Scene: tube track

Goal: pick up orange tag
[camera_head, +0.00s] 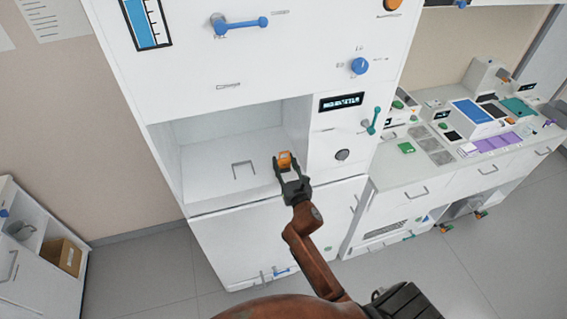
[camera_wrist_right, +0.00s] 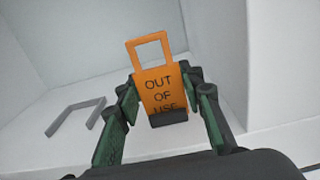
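The orange tag (camera_wrist_right: 160,85) has a square loop on top and black lettering reading "OUT OF USE". In the head view the tag (camera_head: 285,159) is at the front of the white cabinet's open bay. A dark block shows at its lower end in the wrist view. My right gripper (camera_head: 286,166) reaches up to it with one finger on each side. In the wrist view its green fingers (camera_wrist_right: 162,92) flank the tag close to both edges; whether they press on it I cannot tell. My left gripper is not in view.
The open bay (camera_head: 215,160) has a thin grey U-shaped handle (camera_head: 243,168) on its surface, left of the tag. Right of the bay is a panel with a display (camera_head: 341,102) and a round knob (camera_head: 342,155). A counter with instruments (camera_head: 420,180) stands further right.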

